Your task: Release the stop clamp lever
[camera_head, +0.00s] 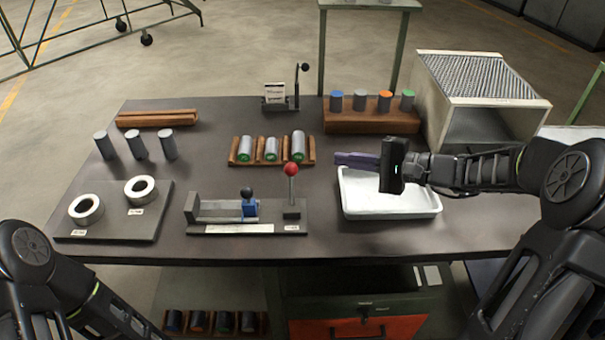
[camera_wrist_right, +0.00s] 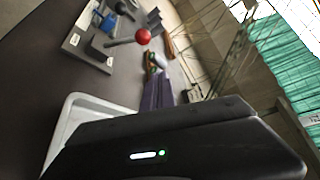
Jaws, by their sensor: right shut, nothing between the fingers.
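The stop clamp lever (camera_head: 291,185) is a grey rod with a red ball knob, standing nearly upright at the right end of a grey stop fixture (camera_head: 205,212) on the bench. A blue slide block (camera_head: 250,208) with a dark knob sits on the fixture, left of the lever. The red-knobbed lever (camera_wrist_right: 142,37) also shows in the right wrist view. My right gripper (camera_head: 342,158) is shut and empty, above the white tray, pointing left. It is to the right of the lever and apart from it. My left arm shows at the lower left, but its gripper is out of view.
The white tray (camera_head: 425,207) lies below my right gripper. Green-ended billets in a wooden rack (camera_head: 312,155) lie behind the fixture. A plate with two rings (camera_head: 150,222) is at left. A wooden block with coloured cylinders (camera_head: 345,125) and an open box furnace (camera_head: 435,110) stand behind right.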

